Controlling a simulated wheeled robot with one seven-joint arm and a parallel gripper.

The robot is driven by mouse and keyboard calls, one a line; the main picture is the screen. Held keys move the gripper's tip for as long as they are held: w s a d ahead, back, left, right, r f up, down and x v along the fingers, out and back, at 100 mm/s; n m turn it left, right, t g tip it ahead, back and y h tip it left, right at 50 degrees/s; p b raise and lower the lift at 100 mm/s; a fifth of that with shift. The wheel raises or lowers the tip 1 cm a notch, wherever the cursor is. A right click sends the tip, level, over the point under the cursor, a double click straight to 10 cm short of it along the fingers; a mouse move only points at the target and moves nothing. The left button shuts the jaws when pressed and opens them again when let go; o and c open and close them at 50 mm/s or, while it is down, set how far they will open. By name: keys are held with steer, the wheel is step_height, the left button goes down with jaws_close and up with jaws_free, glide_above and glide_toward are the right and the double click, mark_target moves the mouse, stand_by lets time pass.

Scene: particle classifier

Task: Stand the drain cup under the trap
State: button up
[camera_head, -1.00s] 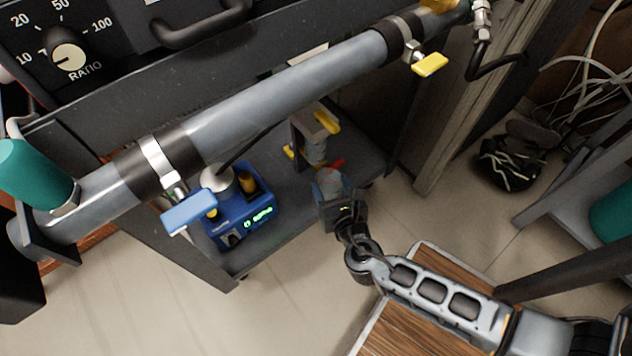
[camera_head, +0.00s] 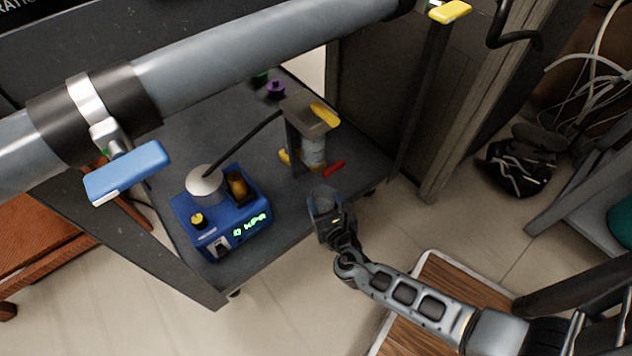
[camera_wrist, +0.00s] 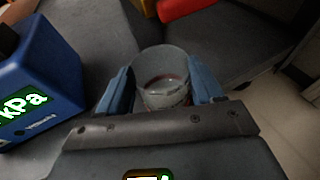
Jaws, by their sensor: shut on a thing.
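The drain cup (camera_wrist: 163,65) is clear, open at the top and upright in the wrist view, with a reddish line low inside. My gripper (camera_wrist: 160,90) is shut on it, with a blue finger on each side. In the head view, my gripper (camera_head: 325,205) holds the cup over the shelf's front right edge. The trap (camera_head: 313,152) is a clear cylinder under a grey bracket (camera_head: 300,115) with a yellow lever. It stands behind the cup, apart from it. A red handle (camera_head: 333,169) sticks out low beside the trap; a red bar (camera_wrist: 185,8) shows in the wrist view.
A blue pump unit (camera_head: 225,215) with a kPa display stands left on the dark shelf (camera_head: 285,235). Its black hose runs to the bracket. A large grey pipe (camera_head: 240,50) with a blue lever (camera_head: 127,172) crosses above. A shelf post (camera_head: 420,100) stands right of the trap.

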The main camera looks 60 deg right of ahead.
mark_target(320, 187)
steer(key=w+d, duration=0.1)
steer(key=w, duration=0.1)
steer(key=w+d, duration=0.2)
steer(key=shift+d+b, duration=0.1)
steer(key=shift+b, duration=0.25)
steer(key=w+d, duration=0.2)
steer(key=shift+w+d+b, duration=0.1)
steer(key=shift+w+b, duration=0.3)
steer(key=shift+f+b, duration=0.55)
steer(key=shift+f, duration=0.15)
steer(key=shift+r, duration=0.1)
steer(key=shift+f, duration=0.2)
steer(key=o, duration=1.2)
steer(key=shift+c, duration=0.2)
